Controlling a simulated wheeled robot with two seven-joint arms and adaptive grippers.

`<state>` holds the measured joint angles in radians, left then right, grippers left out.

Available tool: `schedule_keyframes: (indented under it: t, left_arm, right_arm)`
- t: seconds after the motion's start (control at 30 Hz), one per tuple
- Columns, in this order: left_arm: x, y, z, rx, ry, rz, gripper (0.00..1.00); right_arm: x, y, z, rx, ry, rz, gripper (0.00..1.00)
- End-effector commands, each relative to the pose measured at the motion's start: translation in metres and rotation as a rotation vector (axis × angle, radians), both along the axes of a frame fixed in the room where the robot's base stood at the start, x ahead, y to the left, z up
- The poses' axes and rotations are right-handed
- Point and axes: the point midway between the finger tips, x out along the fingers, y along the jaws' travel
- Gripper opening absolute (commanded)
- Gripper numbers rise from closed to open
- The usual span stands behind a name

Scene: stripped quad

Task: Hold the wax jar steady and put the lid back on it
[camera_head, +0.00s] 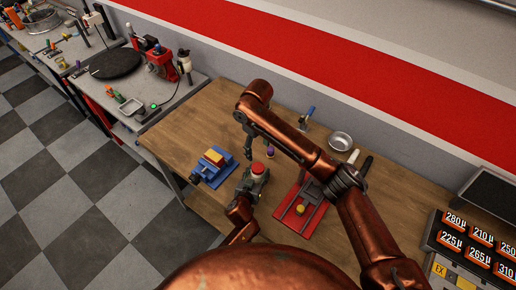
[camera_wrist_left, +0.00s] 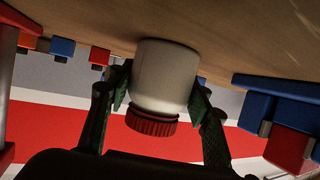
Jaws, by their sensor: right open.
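The wax jar is a pale, cream-coloured jar (camera_wrist_left: 165,75) with a red ribbed lid (camera_wrist_left: 151,124) on its mouth; the wrist picture shows it upside down. In the head view the red lid (camera_head: 258,168) faces up. I cannot tell how tightly it is seated. My left gripper (camera_head: 250,182) has its green-padded fingers on both sides of the jar, near the bench top. My right gripper (camera_head: 262,150) is open and empty just above and behind the lid, partly hidden by its own arm.
A blue vise (camera_head: 211,167) with a yellow block stands left of the jar. A red fixture (camera_head: 299,208) lies to the right, partly under my right arm. Bare wooden bench (camera_head: 190,125) lies at the back left.

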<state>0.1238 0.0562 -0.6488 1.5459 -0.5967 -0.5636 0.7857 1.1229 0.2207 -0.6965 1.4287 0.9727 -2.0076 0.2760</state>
Motion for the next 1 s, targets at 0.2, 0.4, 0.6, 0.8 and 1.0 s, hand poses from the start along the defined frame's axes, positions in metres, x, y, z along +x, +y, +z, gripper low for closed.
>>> schedule_keyframes:
  t: [0.2, 0.4, 0.6, 0.8, 1.0]
  left_arm:
    - [0.000, 0.000, 0.000, 0.000, 0.000, 0.000, 0.62]
    - [0.000, 0.000, 0.000, 0.000, -0.001, 0.000, 0.65]
    - [-0.005, 0.001, 0.002, 0.000, -0.001, 0.000, 0.65]
    - [-0.032, 0.010, 0.013, -0.004, 0.001, 0.001, 0.65]
    - [-0.070, 0.022, 0.029, -0.002, 0.001, 0.001, 0.65]
  right_arm:
    - [0.000, 0.000, 0.000, 0.000, 0.000, 0.000, 0.59]
    - [0.000, 0.000, 0.000, 0.000, 0.000, 0.000, 0.59]
    - [0.000, 0.000, 0.000, 0.001, 0.001, 0.000, 0.59]
    - [0.000, 0.000, 0.000, 0.000, 0.000, 0.000, 0.59]
    - [0.000, 0.000, 0.000, 0.000, 0.000, 0.000, 0.59]
